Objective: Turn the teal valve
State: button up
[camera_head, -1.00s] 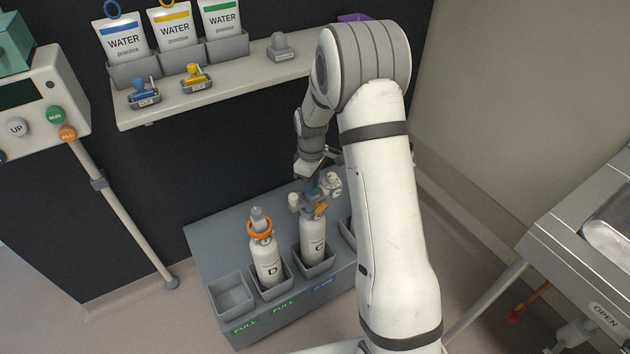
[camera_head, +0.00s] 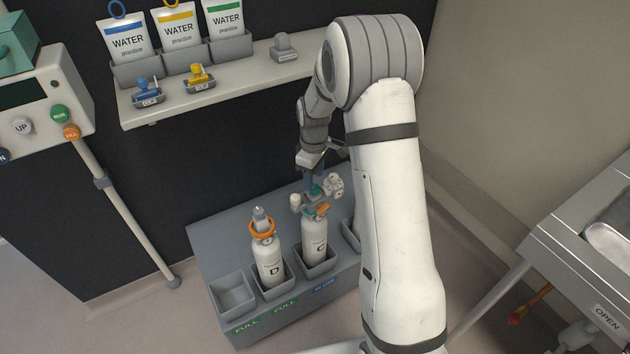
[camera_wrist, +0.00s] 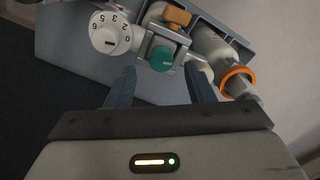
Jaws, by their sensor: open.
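The teal valve (camera_wrist: 162,58) is a round knob on a grey regulator, which also carries a white numbered dial (camera_wrist: 110,36). In the head view the teal valve (camera_head: 316,190) shows small at the top of the white cylinder marked C (camera_head: 314,240), which stands in a compartment of the grey rack. My gripper (camera_wrist: 162,80) is open in the wrist view. Its two fingers point toward the regulator, one on each side of the teal valve's line, with the valve just beyond the tips. Nothing is between the fingers. Contact cannot be told.
Cylinder D (camera_head: 268,262) with an orange ring (camera_head: 262,229) stands beside cylinder C. The rack (camera_head: 215,262) has an empty compartment at left. Above is a shelf (camera_head: 215,87) with water pouches and clips. A metal cart (camera_head: 565,240) stands at right.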

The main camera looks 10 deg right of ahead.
aim_at(314, 186)
notch_tip(314, 186, up, 5)
jog(key=shift+f, duration=0.1)
dwell(0.3)
